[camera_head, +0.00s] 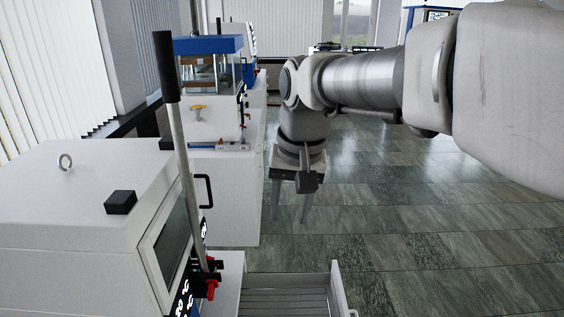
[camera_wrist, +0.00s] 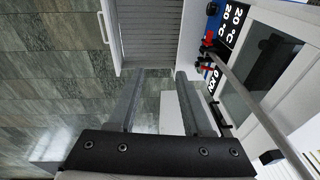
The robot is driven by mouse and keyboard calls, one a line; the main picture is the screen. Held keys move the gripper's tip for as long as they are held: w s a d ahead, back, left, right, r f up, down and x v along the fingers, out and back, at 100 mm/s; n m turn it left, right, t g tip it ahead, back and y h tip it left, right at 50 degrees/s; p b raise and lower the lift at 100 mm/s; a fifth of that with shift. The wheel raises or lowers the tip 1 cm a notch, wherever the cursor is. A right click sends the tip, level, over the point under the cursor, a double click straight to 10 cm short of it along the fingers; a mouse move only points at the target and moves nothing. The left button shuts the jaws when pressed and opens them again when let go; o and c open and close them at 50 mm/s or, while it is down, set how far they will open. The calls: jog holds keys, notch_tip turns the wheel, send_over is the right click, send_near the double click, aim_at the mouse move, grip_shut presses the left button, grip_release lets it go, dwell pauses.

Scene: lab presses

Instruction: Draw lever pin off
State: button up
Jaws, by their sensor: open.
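The lever (camera_head: 183,150) is a long grey rod with a black grip, standing slightly tilted at the front of the near white press. Its foot sits in a black mount with small red parts (camera_head: 211,289), one of which may be the lever pin; I cannot tell which. In the wrist view the lever (camera_wrist: 250,100) runs diagonally at the right, with the red part (camera_wrist: 208,39) near its upper end. My gripper (camera_head: 290,215) is open and empty, pointing down above the floor to the right of the press. Its fingers (camera_wrist: 160,76) show apart in the wrist view.
The near press (camera_head: 80,200) has a black knob and a metal ring on top. An open grey drawer or tray (camera_head: 337,290) juts out below the lever mount. A second press with a blue top (camera_head: 208,45) stands behind. The tiled floor (camera_head: 430,200) at right is clear.

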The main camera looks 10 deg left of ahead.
jog(key=w+a+f+g, duration=0.1)
jog(key=w+a+f, duration=0.15)
jog(key=a, duration=0.65)
jog(key=h+b, duration=0.1)
send_near(210, 289)
jog(key=shift+n+g, duration=0.4)
jog(key=f, duration=0.9)
jog(key=shift+w+a+f, duration=0.1)
jog(key=shift+w, duration=0.3)
grip_shut()
jog(key=s+b, duration=0.1)
jog(key=s, duration=0.6)
jog(key=shift+d+f, duration=0.25)
jog(key=shift+d, duration=0.15)
